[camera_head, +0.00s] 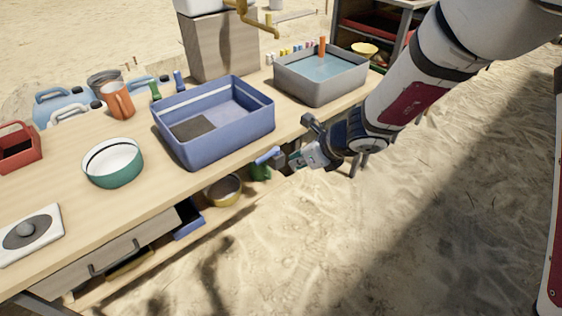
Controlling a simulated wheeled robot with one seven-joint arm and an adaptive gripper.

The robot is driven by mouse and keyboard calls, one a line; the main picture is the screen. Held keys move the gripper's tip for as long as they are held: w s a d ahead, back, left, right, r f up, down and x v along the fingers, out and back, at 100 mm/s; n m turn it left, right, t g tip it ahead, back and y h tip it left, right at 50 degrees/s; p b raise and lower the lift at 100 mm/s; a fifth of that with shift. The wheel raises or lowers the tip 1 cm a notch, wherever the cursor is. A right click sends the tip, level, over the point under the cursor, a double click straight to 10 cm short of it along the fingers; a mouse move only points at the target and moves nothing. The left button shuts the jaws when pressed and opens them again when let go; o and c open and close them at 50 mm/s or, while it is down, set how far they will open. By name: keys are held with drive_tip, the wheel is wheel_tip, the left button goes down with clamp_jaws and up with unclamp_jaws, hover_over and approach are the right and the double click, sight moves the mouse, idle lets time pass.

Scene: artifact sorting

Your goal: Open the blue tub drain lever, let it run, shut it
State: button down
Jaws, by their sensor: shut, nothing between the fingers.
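The blue tub (213,138) stands on the wooden table near its front edge. Its inside shows a dark grey patch on the floor, and I see no clear water surface in it. A small blue handle, which looks like the drain lever (267,155), sticks out below the tub's front right corner. My gripper (286,160) is shut and empty, just right of this handle and in front of the table edge. Whether the fingertips touch the handle I cannot tell. The drain outlet is hidden.
A green-white bowl (113,165) and an orange pitcher (119,103) stand left. A yellow-rimmed bowl (223,190) sits under the table. Sand in front is clear.

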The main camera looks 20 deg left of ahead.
drive_tip(key=w+a+r+b+x, duration=0.1)
drive_tip(key=b+x, duration=0.1)
drive_tip(key=x, duration=1.1)
drive_tip(key=shift+a+r, duration=0.15)
drive_tip(key=shift+a, duration=0.2)
drive_tip(key=shift+w+a, duration=0.15)
drive_tip(key=shift+a, duration=0.55)
drive_tip(key=shift+d+b, duration=0.1)
drive_tip(key=shift+b, duration=0.2)
